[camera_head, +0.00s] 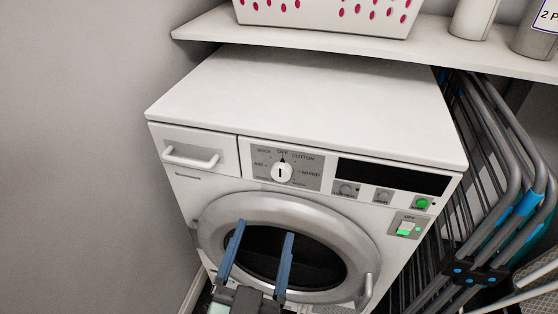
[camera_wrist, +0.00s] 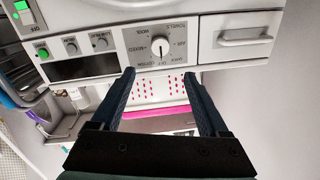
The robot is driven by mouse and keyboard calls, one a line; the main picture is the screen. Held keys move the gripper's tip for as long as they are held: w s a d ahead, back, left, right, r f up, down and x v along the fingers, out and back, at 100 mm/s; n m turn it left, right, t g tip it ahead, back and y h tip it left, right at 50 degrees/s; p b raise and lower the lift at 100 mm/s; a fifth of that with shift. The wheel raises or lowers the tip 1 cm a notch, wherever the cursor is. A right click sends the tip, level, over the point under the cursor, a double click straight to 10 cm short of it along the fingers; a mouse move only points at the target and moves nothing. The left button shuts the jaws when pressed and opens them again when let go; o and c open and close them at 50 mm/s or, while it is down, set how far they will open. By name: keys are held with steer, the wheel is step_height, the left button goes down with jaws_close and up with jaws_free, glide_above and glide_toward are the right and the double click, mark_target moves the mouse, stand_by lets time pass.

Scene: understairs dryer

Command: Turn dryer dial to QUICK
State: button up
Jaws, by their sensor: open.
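The dryer dial (camera_head: 282,172) is a round white knob on a grey panel of the white dryer's front. Its dark mark is upright, toward OFF at the top. In the wrist view the dial (camera_wrist: 160,47) appears upside down, ahead of my fingers. My gripper (camera_head: 264,232) has two blue fingers spread apart, empty, in front of the round door and below the dial. In the wrist view my gripper (camera_wrist: 158,75) is open, its tips apart from the dial.
A drawer handle (camera_head: 191,157) is left of the dial. Small buttons, a dark display (camera_head: 392,176) and a green-lit switch (camera_head: 406,229) are to the right. A folded drying rack (camera_head: 492,140) stands at the right. A shelf with a white basket (camera_head: 327,16) is above.

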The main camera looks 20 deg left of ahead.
mark_target(281, 175)
steer(key=w, duration=1.2)
steer(key=shift+w+a, duration=0.4)
jaws_close()
